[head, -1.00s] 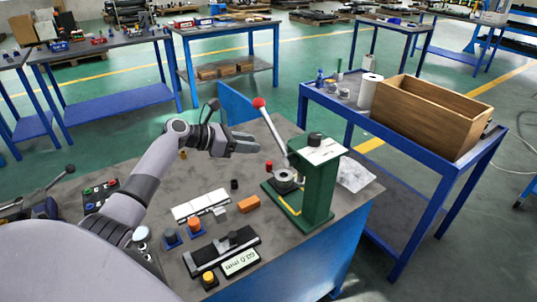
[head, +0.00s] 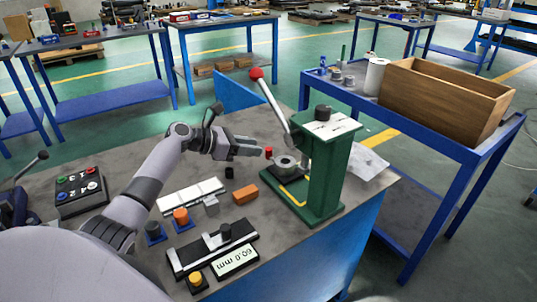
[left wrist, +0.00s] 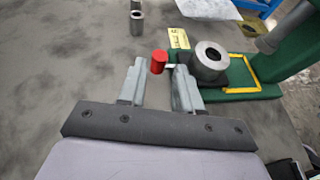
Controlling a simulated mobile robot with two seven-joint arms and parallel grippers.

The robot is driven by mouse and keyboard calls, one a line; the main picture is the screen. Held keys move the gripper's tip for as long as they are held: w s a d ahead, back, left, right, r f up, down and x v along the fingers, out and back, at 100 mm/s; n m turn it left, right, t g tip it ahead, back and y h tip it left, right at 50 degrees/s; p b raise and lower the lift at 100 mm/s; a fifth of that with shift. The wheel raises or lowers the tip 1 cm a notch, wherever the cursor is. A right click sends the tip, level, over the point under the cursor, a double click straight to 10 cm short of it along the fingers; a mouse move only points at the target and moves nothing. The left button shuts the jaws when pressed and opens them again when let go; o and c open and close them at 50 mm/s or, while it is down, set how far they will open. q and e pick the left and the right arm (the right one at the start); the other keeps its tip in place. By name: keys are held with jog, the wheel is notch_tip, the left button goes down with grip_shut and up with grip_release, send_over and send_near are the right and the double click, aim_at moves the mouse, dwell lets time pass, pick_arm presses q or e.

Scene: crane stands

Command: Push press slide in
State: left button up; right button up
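The green press (head: 322,165) stands on the near bench, with its red-balled lever (head: 257,74) raised. At its base is a dark slide (head: 289,173) carrying a grey metal ring (head: 284,162). The slide's red knob (head: 268,152) points toward my left gripper (head: 260,149). In the left wrist view, the red knob (left wrist: 158,63) lies between the fingertips of my left gripper (left wrist: 160,68), with a gap visible to each side. The left gripper is open. The grey ring (left wrist: 209,62) sits just beyond the right finger. My right gripper is not in view.
An orange block (head: 245,193), a dark cylinder (head: 229,172), a white rail (head: 190,196) and a gauge reading 60.0 mm (head: 234,262) lie on the bench. A button box (head: 79,192) is at left. A wooden crate (head: 445,100) stands on the side table.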

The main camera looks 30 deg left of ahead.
aim_at(269, 149)
pick_arm(q)
jog(key=shift+b+x, duration=0.7)
jog(key=shift+x, duration=2.35)
grip_shut()
